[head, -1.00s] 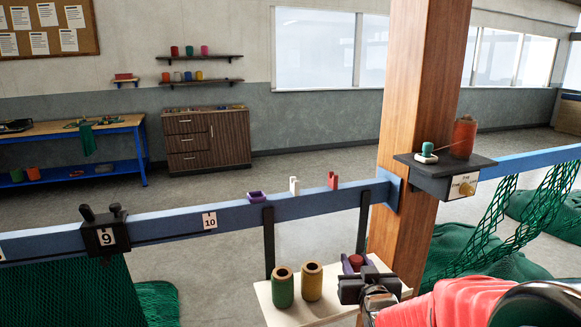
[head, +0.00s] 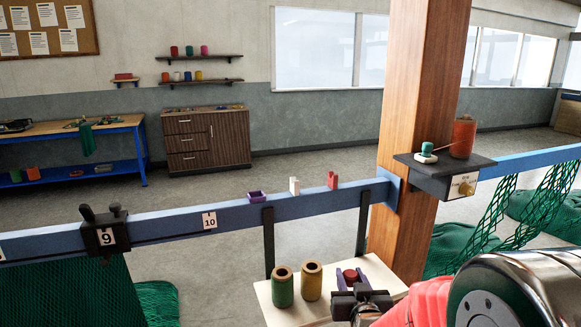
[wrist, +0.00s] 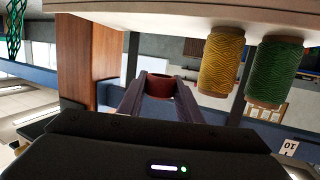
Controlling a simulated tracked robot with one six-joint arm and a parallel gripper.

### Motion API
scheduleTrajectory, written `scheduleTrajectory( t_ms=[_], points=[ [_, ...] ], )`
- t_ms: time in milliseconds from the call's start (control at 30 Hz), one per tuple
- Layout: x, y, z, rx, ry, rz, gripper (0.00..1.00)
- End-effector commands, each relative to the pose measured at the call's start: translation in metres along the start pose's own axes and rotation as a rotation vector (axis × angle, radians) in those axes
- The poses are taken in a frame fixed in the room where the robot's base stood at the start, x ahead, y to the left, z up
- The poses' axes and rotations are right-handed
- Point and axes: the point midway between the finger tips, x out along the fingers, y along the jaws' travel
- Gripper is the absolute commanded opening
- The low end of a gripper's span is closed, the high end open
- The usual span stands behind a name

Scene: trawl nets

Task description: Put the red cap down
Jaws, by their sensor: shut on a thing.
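The red cap (head: 350,277) is between the two purple fingers of my gripper (head: 351,279), over the right part of the small white shelf (head: 384,276). My gripper is shut on the cap. In the wrist view, the cap (wrist: 160,86) shows as a dark red ring between the fingertips (wrist: 158,88).
A green spool (head: 283,287) and a yellow spool (head: 312,282) stand on the shelf just left of my gripper. A wooden post (head: 415,150) rises behind on the right. The blue rail (head: 330,204) with small holders runs behind the shelf.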

Motion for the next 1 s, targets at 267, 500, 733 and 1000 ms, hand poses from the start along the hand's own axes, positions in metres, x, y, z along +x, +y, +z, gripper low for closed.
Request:
scheduleTrajectory(
  t_ms=[267,500,733,1000],
  points=[
    [0.018,0.003,0.034,0.001,-0.004,0.002,0.1],
    [0.02,0.005,0.046,0.001,0.0,0.004,0.1],
    [0.02,0.005,0.046,0.001,0.0,0.004,0.1],
    [0.02,0.004,0.046,0.001,0.0,0.004,0.1]
  ],
)
